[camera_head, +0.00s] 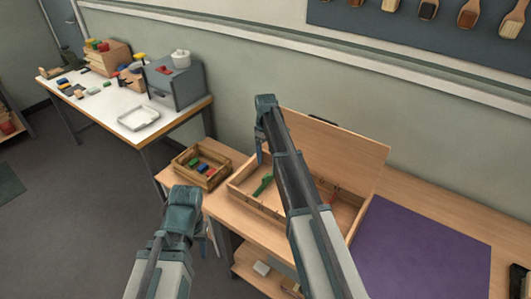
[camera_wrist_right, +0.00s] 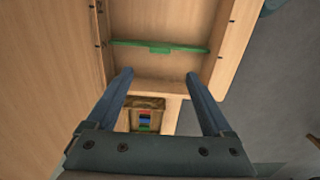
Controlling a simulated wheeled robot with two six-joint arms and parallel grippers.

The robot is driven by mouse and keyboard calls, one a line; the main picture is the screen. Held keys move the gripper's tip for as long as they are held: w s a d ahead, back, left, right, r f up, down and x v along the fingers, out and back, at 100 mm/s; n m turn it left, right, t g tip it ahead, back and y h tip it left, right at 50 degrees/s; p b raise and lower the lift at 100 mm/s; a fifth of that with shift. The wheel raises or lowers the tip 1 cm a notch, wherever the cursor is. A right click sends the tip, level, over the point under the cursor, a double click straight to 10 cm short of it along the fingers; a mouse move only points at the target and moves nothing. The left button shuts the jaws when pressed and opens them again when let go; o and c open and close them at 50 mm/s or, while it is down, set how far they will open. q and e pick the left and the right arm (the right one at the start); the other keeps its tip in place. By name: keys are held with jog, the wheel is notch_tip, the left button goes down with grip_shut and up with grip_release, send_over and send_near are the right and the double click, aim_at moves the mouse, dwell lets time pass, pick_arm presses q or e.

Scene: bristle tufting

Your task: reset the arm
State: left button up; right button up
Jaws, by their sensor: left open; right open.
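My right arm reaches over an open wooden box (camera_head: 240,192) with a raised lid (camera_head: 340,150). My right gripper (camera_head: 261,152) points down above the box's left part. In the right wrist view the right gripper (camera_wrist_right: 160,80) is open, its two fingers apart with nothing between them. A green strip (camera_head: 262,185) lies in the box; it also shows beyond the fingertips in the right wrist view (camera_wrist_right: 158,48). A red piece (camera_head: 332,197) shows in the box, partly behind my arm. My left gripper (camera_head: 203,243) is open and empty, low in front of the bench's left end.
A small wooden crate (camera_head: 183,163) with coloured blocks stands left of the box. A purple mat (camera_head: 425,255) lies bare at the right. A white table (camera_head: 105,104) at the back left holds a tray (camera_head: 138,118) and a grey machine (camera_head: 175,82). Brushes hang on the wall.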

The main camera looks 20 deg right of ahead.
jog(key=shift+r, duration=0.25)
jog(key=s+a+m, duration=0.1)
jog(key=s+a, duration=0.5)
jog(key=s, duration=0.5)
jog(key=s+a+m, duration=0.1)
jog(key=s+a, duration=0.6)
jog(key=s, duration=0.4)
jog(key=s+a+m+h, duration=0.1)
jog(key=s+a, duration=0.5)
jog(key=s, duration=0.5)
jog(key=shift+s+a+m, duration=0.15)
jog(key=shift+a+m, duration=0.05)
jog(key=shift+m, duration=0.2)
jog(key=shift+f, duration=0.1)
